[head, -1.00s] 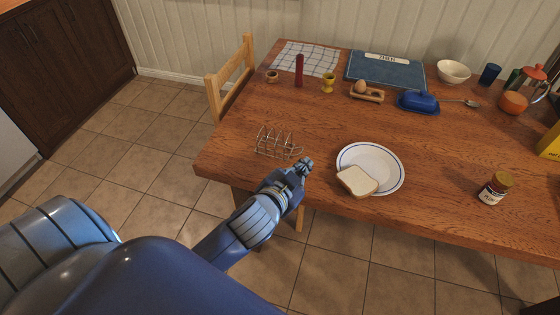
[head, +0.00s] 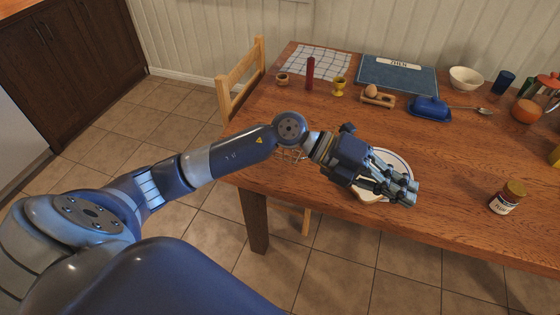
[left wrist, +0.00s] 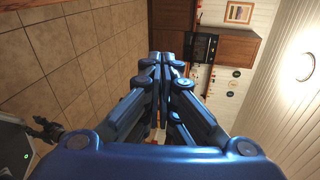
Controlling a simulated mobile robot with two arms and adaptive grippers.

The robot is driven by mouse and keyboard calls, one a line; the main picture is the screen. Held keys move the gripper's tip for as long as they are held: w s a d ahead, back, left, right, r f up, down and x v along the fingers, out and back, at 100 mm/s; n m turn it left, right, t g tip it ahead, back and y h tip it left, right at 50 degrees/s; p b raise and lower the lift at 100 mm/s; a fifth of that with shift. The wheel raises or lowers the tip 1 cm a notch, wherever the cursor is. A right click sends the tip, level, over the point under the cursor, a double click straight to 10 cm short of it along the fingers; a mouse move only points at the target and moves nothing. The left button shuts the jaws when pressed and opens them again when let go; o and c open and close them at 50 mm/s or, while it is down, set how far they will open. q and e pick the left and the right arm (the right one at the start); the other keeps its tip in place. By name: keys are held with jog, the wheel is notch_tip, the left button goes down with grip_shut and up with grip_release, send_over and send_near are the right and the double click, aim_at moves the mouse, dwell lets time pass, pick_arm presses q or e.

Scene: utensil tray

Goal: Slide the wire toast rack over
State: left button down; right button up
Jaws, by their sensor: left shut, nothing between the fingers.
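My right gripper is out of view.
A bread slice (head: 368,198) lies on the plate, partly hidden by my gripper. A jar (head: 507,198) stands at the right. A wooden chair (head: 240,75) stands at the left.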

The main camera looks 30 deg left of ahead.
pick_arm(q)
jog(key=w+a+f+m+g+y, duration=0.1)
jog(key=a+f+y, duration=0.4)
jog(key=a+f, duration=0.25)
jog(key=n+g+y, duration=0.1)
jog(key=n+y, duration=0.1)
jog(key=y, duration=0.8)
send_near(280, 169)
jog(key=s+r, duration=0.3)
jog(key=s, duration=0.1)
jog(key=f, duration=0.6)
jog(key=f+p, duration=0.1)
jog(key=f, duration=0.2)
jog(key=shift+w+d+f, duration=0.3)
jog(key=shift+d+f, duration=0.1)
jog(key=shift+w+a+r, duration=0.1)
jog(key=shift+w+a, duration=0.05)
jog(key=shift+w, duration=0.4)
jog(key=shift+w+a+r, duration=0.1)
jog(key=shift+w, duration=0.45)
jog(key=shift+w+a+f, duration=0.1)
jog(key=shift+w+a, duration=0.05)
jog(key=shift+w, duration=0.6)
